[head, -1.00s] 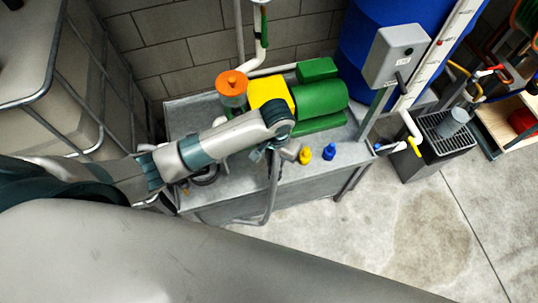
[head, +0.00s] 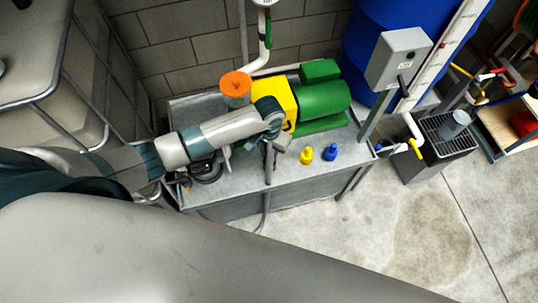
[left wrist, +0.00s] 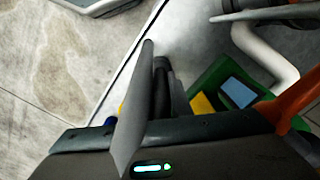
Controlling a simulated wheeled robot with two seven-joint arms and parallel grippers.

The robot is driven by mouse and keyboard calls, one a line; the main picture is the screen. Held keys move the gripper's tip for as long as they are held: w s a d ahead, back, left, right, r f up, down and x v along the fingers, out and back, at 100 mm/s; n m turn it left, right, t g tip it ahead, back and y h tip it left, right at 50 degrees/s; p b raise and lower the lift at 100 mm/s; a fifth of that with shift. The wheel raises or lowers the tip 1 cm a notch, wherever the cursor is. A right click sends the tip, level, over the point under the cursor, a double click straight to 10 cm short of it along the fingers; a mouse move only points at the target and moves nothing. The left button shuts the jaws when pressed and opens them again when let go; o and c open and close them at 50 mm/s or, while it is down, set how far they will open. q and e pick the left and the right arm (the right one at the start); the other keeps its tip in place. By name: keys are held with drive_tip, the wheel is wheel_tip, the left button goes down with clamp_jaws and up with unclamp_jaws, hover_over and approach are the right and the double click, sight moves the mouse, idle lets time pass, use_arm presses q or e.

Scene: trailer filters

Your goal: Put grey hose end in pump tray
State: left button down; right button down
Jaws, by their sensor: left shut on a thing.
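The pump tray (head: 225,196) is a grey metal tray on legs against the block wall. A green and yellow pump (head: 318,99) with an orange funnel-like part (head: 235,84) stands in it. My left gripper (head: 272,150) is above the tray, in front of the pump, its fingers partly hidden by the wrist. It is shut on the grey hose (head: 267,170), which hangs down across the tray's front edge toward the floor. The hose end at the fingers is not clear. In the left wrist view a long grey shape crosses the fingers; I cannot tell exactly what it is.
A yellow bottle (head: 306,154) and a blue bottle (head: 330,152) stand in the tray right of my gripper. A dark coil (head: 205,169) lies at the tray's left. A grey box on a post (head: 397,58) rises at its right end. Floor in front is clear.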

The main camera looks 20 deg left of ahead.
use_arm(q)
drive_tip(key=shift+f, duration=1.15)
drive_tip(key=c, duration=1.6)
unclamp_jaws()
drive_tip(key=shift+f, duration=0.15)
wheel_tip(320, 180, up, 12)
drive_tip(key=shift+r+b, duration=0.2)
drive_tip(key=shift+b, duration=0.25)
